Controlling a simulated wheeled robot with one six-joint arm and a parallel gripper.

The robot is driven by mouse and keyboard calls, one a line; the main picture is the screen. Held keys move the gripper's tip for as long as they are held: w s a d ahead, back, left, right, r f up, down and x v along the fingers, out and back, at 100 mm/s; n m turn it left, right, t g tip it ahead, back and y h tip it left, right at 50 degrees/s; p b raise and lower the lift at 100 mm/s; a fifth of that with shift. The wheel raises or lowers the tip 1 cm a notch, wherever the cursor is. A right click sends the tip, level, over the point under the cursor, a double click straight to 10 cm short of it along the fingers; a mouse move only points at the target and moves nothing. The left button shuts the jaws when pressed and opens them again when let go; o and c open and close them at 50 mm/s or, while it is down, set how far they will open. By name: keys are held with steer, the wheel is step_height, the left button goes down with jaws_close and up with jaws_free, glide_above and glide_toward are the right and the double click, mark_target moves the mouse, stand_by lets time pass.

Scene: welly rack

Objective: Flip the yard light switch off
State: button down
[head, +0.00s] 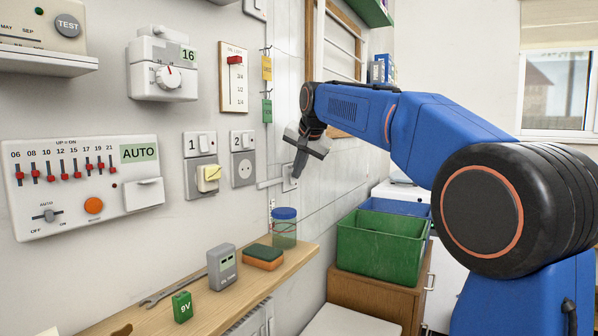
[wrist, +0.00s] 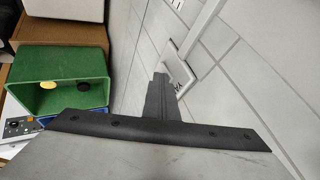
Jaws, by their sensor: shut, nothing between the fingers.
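My gripper (head: 297,174) is shut and empty, its fingers pointing down the wall. In the head view its tips overlap a small white wall plate (head: 288,185) with a conduit running into it from the left. In the wrist view the shut fingers (wrist: 160,78) lie just left of this plate (wrist: 180,70), which carries a small dark mark. The fingers hide part of it, and I cannot tell whether they touch it. No yard light label is readable, and the position of any rocker on this plate cannot be made out.
Switches numbered 1 (head: 200,143) and 2 (head: 242,140) sit above sockets to the left. A wooden shelf (head: 225,290) holds a jar (head: 284,232), a sponge (head: 263,257) and a grey box (head: 222,268). A green crate (head: 380,245) stands below my gripper to the right.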

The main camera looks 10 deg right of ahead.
steer(key=shift+r, duration=0.8)
steer(key=d+v, duration=0.1)
steer(key=v, duration=1.1)
steer(key=shift+s+d+f, duration=0.1)
stand_by(0.3)
